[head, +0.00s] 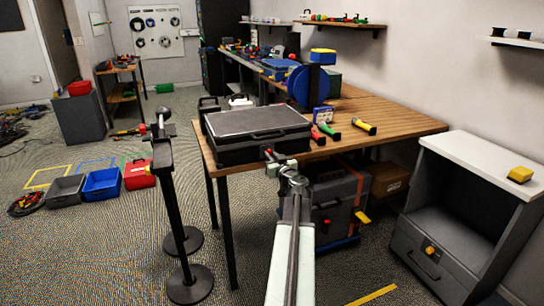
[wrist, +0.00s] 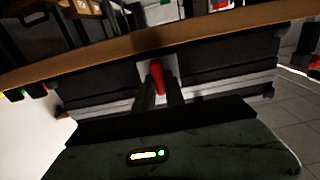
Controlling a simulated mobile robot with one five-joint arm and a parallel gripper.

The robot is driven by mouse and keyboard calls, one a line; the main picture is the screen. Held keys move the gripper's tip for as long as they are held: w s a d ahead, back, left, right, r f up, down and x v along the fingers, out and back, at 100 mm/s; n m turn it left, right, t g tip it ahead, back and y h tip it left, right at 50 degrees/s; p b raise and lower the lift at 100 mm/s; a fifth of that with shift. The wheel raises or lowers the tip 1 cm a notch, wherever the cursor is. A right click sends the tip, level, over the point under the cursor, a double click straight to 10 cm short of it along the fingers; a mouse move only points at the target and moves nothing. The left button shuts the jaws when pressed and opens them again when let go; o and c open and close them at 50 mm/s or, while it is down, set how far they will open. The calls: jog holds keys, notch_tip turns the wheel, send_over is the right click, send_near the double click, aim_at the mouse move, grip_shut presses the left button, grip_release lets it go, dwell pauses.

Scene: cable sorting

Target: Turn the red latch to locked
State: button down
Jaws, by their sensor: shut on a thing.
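A black case (head: 245,153) lies closed near the front edge of the wooden table. A small red latch (head: 267,153) is on its front face, mostly hidden by my gripper (head: 273,160) in the head view. In the wrist view the red latch (wrist: 157,76) stands out in front of a pale plate and runs roughly up and down the picture, slightly tilted. My gripper (wrist: 160,86) is shut on the latch, with one dark finger on each side. I cannot tell from its tilt whether it is locked.
A black post (head: 172,195) stands on the floor at left. A grey cabinet (head: 440,235) stands at right.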

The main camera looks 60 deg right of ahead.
jog(key=shift+s, duration=0.2)
jog(key=shift+f+m, duration=0.1)
jog(key=shift+m, duration=0.3)
jog(key=shift+s+d+f+m+b, duration=0.1)
jog(key=shift+f+m+b, duration=0.05)
jog(key=shift+m, duration=4.15)
jog(key=shift+s+d+f+m+b, duration=0.1)
jog(key=shift+m+b, duration=0.05)
jog(key=shift+m, duration=4.15)
jog(key=c, duration=1.4)
grip_release()
